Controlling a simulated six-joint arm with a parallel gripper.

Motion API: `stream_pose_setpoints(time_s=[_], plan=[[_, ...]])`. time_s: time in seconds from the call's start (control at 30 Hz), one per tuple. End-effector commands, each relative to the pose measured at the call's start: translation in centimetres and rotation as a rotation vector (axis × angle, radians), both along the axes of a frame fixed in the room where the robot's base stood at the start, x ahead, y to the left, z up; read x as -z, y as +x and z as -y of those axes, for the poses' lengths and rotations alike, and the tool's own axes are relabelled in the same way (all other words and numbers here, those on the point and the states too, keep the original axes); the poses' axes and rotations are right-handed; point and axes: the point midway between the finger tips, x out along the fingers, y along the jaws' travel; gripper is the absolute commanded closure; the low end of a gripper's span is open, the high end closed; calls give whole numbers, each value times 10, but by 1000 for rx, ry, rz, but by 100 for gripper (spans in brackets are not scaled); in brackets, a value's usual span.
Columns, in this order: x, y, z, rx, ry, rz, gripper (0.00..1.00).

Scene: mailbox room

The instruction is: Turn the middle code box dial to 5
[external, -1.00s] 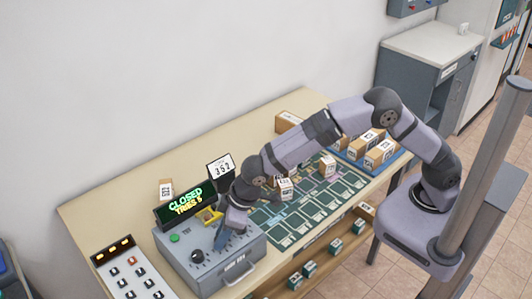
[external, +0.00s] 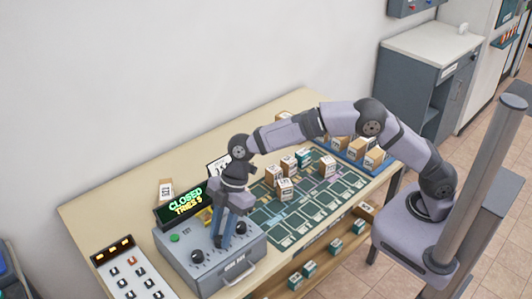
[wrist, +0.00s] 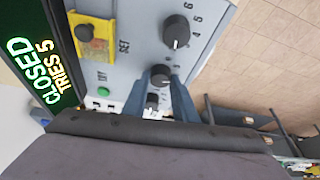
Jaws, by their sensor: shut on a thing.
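The grey code box (external: 240,268) stands on the table, with a row of black dials on its top. My gripper (external: 221,244) points down at the box, and its blue fingers are shut on the middle dial (wrist: 160,74), one on each side. The left dial (external: 197,256) is free in the external view. Another free dial (wrist: 176,30) shows in the wrist view with 4, 5 and 6 beside it. I cannot read the number the middle dial points to. The display (external: 185,205) reads CLOSED, TRIES 5, and also shows in the wrist view (wrist: 38,65).
A yellow part (wrist: 95,38) and a green button (wrist: 103,91) are on the box top. A keypad (external: 130,275) lies to the left. Small boxes (external: 285,189) stand on the green grid mat to the right. A number card (external: 216,166) stands behind, partly hidden by my arm.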

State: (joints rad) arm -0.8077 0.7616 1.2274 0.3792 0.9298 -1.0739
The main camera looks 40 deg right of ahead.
Motion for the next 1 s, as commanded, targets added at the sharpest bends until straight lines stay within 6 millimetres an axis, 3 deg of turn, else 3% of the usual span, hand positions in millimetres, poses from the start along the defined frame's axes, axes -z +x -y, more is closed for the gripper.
stream_pose_setpoints(time_s=[0.5, 1.0], plan=[[-1, 3, -1, -349, -1, 1, 97], [0, 3, -1, -408, -1, 3, 97]])
